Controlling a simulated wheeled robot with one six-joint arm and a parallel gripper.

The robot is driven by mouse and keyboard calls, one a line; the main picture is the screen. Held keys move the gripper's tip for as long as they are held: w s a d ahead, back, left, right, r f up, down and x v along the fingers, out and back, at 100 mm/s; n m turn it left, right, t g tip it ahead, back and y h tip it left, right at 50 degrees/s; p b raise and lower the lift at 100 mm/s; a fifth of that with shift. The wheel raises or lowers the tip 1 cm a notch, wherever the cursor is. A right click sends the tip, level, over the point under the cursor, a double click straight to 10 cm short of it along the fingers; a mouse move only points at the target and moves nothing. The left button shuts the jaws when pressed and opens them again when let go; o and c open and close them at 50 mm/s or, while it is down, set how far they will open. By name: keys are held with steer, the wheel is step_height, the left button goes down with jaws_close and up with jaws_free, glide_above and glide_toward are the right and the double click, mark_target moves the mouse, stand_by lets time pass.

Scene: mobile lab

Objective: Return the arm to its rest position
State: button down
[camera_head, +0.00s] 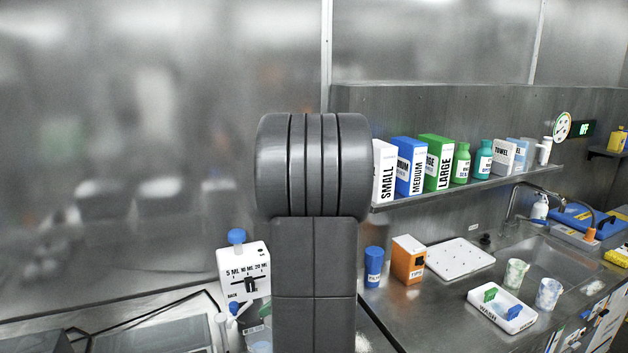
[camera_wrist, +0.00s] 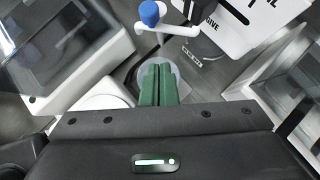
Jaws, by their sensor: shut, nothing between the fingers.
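My arm (camera_head: 313,230) stands upright in the middle of the head view and hides part of the bench and wall behind it.
A white dispenser (camera_head: 243,270) with a blue knob stands left of my arm. A shelf (camera_head: 465,187) with glove boxes and bottles is at right. Below are an orange tips box (camera_head: 408,260), a white wash tray (camera_head: 502,308), cups and a sink. Clear-sided equipment (camera_wrist: 75,45) flanks the fingers.

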steer(key=d+r+n+b, duration=0.1)
steer(key=d, duration=0.5)
steer(key=shift+s+d+r+g, duration=0.15)
steer(key=shift+s+r+g, duration=0.05)
steer(key=shift+r+g, duration=0.15)
steer(key=shift+r, duration=0.1)
